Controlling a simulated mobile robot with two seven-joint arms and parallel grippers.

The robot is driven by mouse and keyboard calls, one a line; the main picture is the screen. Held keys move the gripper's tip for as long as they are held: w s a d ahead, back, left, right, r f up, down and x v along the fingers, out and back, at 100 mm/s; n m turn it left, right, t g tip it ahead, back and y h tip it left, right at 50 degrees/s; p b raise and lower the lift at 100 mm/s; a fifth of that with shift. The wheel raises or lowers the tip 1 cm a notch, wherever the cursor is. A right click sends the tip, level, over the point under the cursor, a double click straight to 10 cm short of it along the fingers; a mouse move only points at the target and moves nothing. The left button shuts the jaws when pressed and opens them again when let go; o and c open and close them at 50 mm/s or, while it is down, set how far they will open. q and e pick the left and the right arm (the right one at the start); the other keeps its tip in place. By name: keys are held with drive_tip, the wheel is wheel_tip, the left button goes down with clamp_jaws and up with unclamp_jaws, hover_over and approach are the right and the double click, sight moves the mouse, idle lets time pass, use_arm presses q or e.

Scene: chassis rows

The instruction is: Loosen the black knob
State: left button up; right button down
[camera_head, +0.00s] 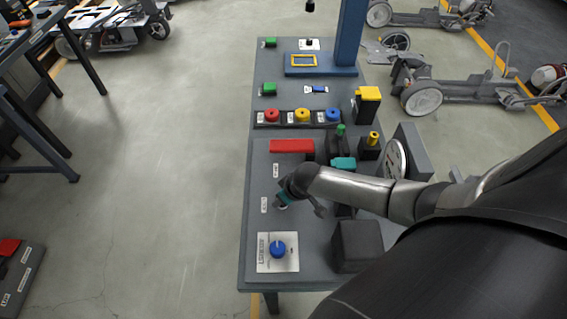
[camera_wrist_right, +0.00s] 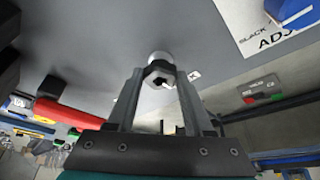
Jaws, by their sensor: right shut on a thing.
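My right gripper (camera_head: 282,201) reaches down to the grey bench panel, between the red block and the blue-knob plate. In the wrist view the fingers of my right gripper (camera_wrist_right: 160,84) are closed around a small pale cylindrical piece with a dark hex-shaped end (camera_wrist_right: 158,70), standing out from the panel. It looks silver-white rather than black, and the fingers hide its sides. A small black knob (camera_head: 309,42) sits on a white plate at the far end of the bench, away from the gripper. My left gripper is not in view.
A blue knob (camera_head: 278,249) on a white plate is at the near end. Red, yellow and blue knobs are farther back. Open floor lies left of the bench.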

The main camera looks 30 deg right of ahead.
drive_tip(key=shift+c, duration=1.4)
unclamp_jaws()
drive_tip(key=shift+f, duration=0.1)
drive_tip(key=a+p+v, duration=0.1)
drive_tip(key=p+v, duration=0.3)
drive_tip(key=v, duration=1.1)
drive_tip(key=shift+d, duration=0.45)
